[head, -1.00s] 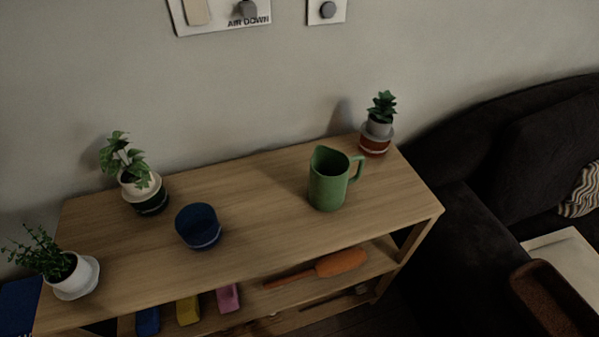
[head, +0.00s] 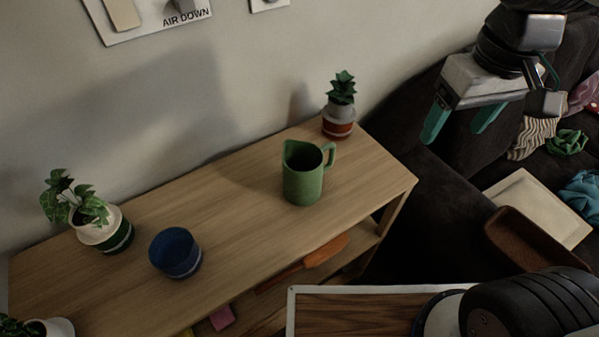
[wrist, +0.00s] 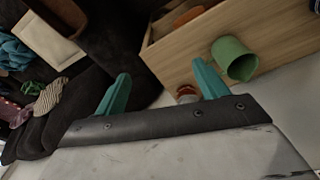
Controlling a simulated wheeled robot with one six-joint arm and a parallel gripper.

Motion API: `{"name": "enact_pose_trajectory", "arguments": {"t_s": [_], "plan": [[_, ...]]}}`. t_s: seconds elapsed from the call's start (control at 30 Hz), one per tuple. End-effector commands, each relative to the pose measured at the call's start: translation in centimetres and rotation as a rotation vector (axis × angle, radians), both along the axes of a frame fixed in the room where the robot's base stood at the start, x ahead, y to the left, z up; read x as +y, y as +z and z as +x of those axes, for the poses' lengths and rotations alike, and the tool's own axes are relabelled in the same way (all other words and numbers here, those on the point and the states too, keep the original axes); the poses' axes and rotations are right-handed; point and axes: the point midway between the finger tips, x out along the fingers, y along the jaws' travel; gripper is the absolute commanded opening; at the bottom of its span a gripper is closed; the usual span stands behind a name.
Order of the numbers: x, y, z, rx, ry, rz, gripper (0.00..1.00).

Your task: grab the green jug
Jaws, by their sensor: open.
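The green jug (head: 303,180) stands upright on the wooden shelf top (head: 235,190), right of its middle, with its handle on the right side. My gripper (head: 459,128) is open and empty, up and to the right of the jug, over the dark sofa. In the wrist view the jug (wrist: 234,59) shows beyond the right fingertip of my gripper (wrist: 163,84), apart from it. Nothing lies between the teal fingers except background.
A succulent in a red and grey pot (head: 339,112) stands behind the jug, near the wall. A blue bowl (head: 175,254) and an ivy pot (head: 103,232) stand to the left. A brown tray (head: 535,240) lies at the right.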

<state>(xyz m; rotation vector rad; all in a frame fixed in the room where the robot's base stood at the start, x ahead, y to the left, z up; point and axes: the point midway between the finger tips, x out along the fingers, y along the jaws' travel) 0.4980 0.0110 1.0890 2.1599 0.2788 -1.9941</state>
Motion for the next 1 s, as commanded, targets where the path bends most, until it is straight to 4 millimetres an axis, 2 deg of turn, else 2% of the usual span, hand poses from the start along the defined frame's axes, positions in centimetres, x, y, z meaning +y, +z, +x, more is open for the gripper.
{"name": "enact_pose_trajectory", "arguments": {"t_s": [0.03, 0.2, 0.4, 0.5, 0.67, 1.0], "plan": [[1.7, -1.0, 2.0, 0.021, 0.074, -0.006, 0.72], [7.7, -4.4, 7.3, 0.045, 0.3, -0.017, 0.72], [13.9, -9.1, 10.7, 0.066, 0.499, -0.029, 0.72], [15.8, -10.7, 11.4, 0.071, 0.558, -0.032, 0.72], [17.1, -12.2, 11.9, 0.074, 0.597, -0.034, 0.72], [17.0, -16.2, 11.5, 0.076, 0.597, -0.034, 0.72]]}}
